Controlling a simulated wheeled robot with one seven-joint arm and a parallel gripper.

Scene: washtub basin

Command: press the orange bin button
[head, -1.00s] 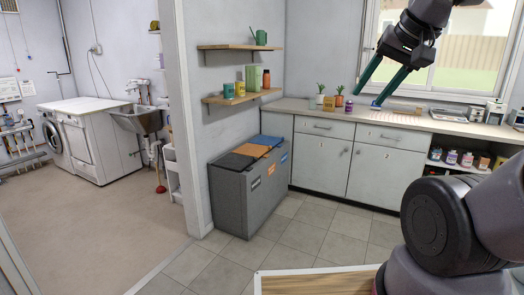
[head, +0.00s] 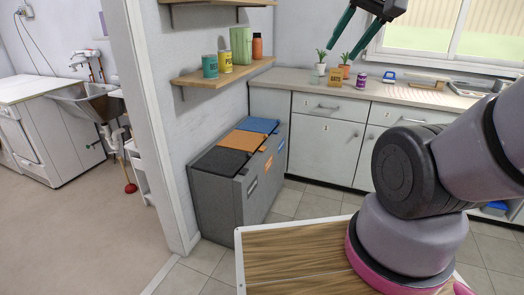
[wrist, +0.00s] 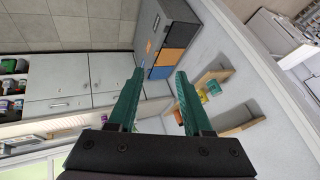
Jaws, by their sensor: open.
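A grey bin unit (head: 222,204) stands against the wall in the head view, with a black, an orange (head: 248,142) and a blue lid on top. Its front has a small coloured patch under each lid. The orange patch (head: 269,163) is the middle one; I cannot tell whether it is a button or a label. My gripper (head: 339,54) is open and empty, high above the counter and well apart from the bin. The wrist view shows the bin unit (wrist: 148,21) beyond my open fingers, with its orange lid (wrist: 169,57) in sight.
Wall shelves (head: 226,72) with cups and bottles hang above the bin. A counter (head: 420,95) with plants and a purple jar stands to the right. A wooden tabletop (head: 295,262) is in the foreground. Tiled floor (head: 205,258) before the bin is clear.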

